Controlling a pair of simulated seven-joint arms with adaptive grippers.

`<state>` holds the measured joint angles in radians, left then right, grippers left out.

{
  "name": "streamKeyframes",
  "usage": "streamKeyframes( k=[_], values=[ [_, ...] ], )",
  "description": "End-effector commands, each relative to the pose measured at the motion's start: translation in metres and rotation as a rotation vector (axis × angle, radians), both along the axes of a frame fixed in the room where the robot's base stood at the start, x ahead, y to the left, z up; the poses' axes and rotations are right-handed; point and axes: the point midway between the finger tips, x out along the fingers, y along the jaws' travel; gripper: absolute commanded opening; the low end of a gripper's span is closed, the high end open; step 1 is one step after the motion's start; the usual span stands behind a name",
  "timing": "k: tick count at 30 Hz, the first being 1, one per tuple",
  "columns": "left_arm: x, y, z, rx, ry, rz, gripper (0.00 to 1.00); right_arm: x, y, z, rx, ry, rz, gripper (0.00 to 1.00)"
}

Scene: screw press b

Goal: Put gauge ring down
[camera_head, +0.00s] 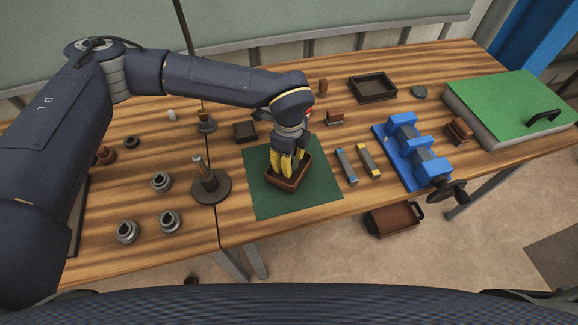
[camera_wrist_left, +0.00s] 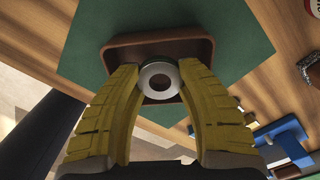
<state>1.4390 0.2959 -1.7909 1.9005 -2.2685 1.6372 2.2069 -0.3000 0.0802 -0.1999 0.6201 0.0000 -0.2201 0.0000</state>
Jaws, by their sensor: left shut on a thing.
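My left gripper (camera_head: 289,164) is over the brown tray (camera_head: 280,184) on the green mat (camera_head: 323,184). In the left wrist view its yellow fingers (camera_wrist_left: 160,88) are shut on the gauge ring (camera_wrist_left: 146,82), a grey ring with a pale face and a dark central hole. The ring is at the tray (camera_wrist_left: 193,48), inside its outline as seen from the wrist; I cannot tell whether it touches the tray floor. In the head view the fingers mostly hide the ring. The right gripper is not in view.
Left of the mat are a post on a round base (camera_head: 209,187) and several grey collars (camera_head: 161,181). Right of it lie two small bars (camera_head: 346,166), a blue vise (camera_head: 409,155) and a green-topped block (camera_head: 510,105). A dark tray (camera_head: 373,88) stands behind.

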Motion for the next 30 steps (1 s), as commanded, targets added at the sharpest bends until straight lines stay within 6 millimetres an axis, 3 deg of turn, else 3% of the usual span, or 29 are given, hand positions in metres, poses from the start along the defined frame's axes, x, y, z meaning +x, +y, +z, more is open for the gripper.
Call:
streamKeyframes(
  k=[6,20,21,25,30],
  values=[
    [0.0,0.0,-0.026,0.0,0.0,-0.001,0.0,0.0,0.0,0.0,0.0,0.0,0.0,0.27],
    [0.0,0.0,-0.032,0.0,0.0,0.0,0.0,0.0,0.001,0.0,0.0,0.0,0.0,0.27],
    [0.0,0.0,-0.032,0.0,0.0,0.0,0.42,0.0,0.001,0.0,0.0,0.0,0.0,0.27],
    [0.0,0.0,-0.032,0.0,0.0,0.0,0.57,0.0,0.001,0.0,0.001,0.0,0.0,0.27],
    [0.0,0.0,-0.026,0.0,-0.001,-0.001,0.59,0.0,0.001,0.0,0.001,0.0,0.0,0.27]
  ],
)
